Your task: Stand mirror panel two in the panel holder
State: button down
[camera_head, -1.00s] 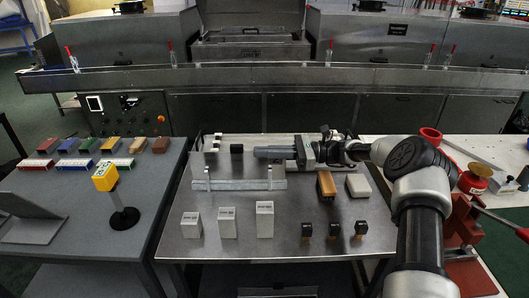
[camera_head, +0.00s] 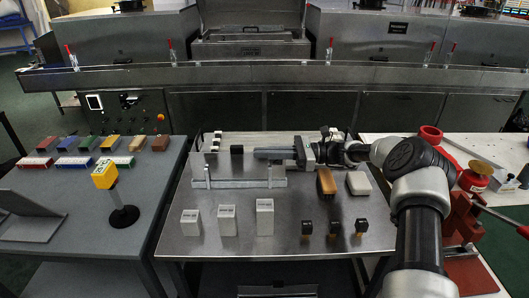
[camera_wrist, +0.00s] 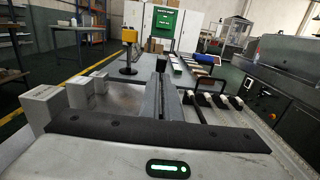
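My gripper (camera_head: 257,153) reaches in from the right over the back of the metal table, its long grey fingers pointing left. In the wrist view the fingers (camera_wrist: 160,84) lie close together with a dark narrow line between them; I cannot tell if a thin panel is held. A grey bar with two uprights (camera_head: 238,184), perhaps the panel holder, stands just in front of the fingers. A pale, thin upright plate (camera_head: 197,160) at the table's left back may be a mirror panel; no panel number is readable.
Three white blocks (camera_head: 227,221) stand at the front left of the table. A black cube (camera_head: 236,150) and several white pegs (camera_head: 217,142) are near the fingertips.

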jog(key=shift+f+b, duration=0.7)
jog(key=shift+f, duration=0.45)
jog(key=c, duration=1.9)
grip_release()
jog(key=shift+d, duration=0.15)
jog(key=d, duration=1.1)
jog(key=shift+d+f+p, duration=0.1)
jog(key=shift+d+p, duration=0.3)
